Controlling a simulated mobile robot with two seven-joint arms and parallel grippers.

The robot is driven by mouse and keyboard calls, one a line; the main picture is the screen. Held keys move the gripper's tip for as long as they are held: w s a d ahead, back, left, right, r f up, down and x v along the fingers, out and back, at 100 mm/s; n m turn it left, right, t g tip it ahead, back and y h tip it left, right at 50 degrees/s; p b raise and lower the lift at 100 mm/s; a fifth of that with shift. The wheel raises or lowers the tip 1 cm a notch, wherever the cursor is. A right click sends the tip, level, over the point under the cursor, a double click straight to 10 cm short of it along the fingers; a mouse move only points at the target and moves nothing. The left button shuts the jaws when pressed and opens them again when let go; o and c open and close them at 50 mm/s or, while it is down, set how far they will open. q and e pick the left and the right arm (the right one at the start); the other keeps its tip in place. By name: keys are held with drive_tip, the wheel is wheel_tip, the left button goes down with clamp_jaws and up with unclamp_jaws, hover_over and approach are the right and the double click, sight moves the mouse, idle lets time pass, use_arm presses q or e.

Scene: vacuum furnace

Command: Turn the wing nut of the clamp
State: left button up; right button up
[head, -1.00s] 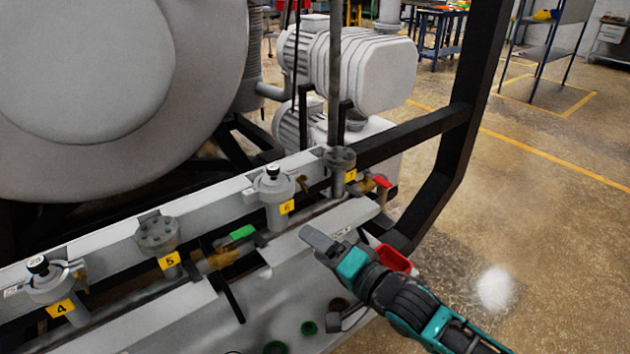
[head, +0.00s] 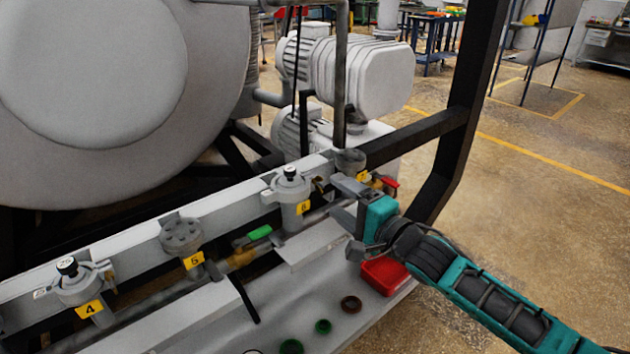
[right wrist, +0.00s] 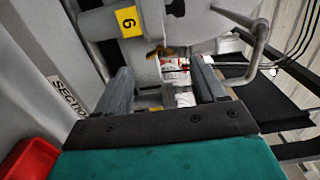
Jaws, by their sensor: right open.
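My right gripper (head: 339,198) is open and empty, at the right end of the row of grey fittings, just right of the fitting labelled 6 (head: 291,192). A small brass-coloured piece (head: 318,184) shows beside that fitting; I cannot tell for sure that it is the clamp's wing nut. In the right wrist view my two fingers (right wrist: 160,68) stand apart. A brass piece (right wrist: 156,52) shows beyond and between them, with a red and white part close by. My left gripper is not in view.
A black frame post (head: 462,130) rises to the right. Fittings labelled 5 (head: 183,238) and 4 (head: 78,283) stand to the left. A red-handled valve (head: 389,182) is behind the gripper.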

sight(322, 187)
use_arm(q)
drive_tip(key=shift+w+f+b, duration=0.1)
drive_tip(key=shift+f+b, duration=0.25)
use_arm(e)
drive_tip(key=x, duration=0.8)
drive_tip(key=shift+w+a, duration=0.2)
drive_tip(key=shift+a, duration=0.05)
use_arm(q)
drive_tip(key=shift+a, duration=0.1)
use_arm(e)
drive_tip(key=c, duration=1.1)
use_arm(q)
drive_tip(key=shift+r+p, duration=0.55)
drive_tip(key=shift+p, duration=0.05)
use_arm(e)
drive_tip(key=shift+o, duration=0.2)
drive_tip(key=shift+r+n, duration=0.1)
drive_tip(key=shift+n, duration=0.6)
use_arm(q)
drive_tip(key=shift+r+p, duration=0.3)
use_arm(e)
drive_tip(key=shift+d+n, duration=0.1)
drive_tip(key=shift+n, duration=0.6)
drive_tip(key=o, duration=1.1)
drive_tip(key=shift+c, duration=0.2)
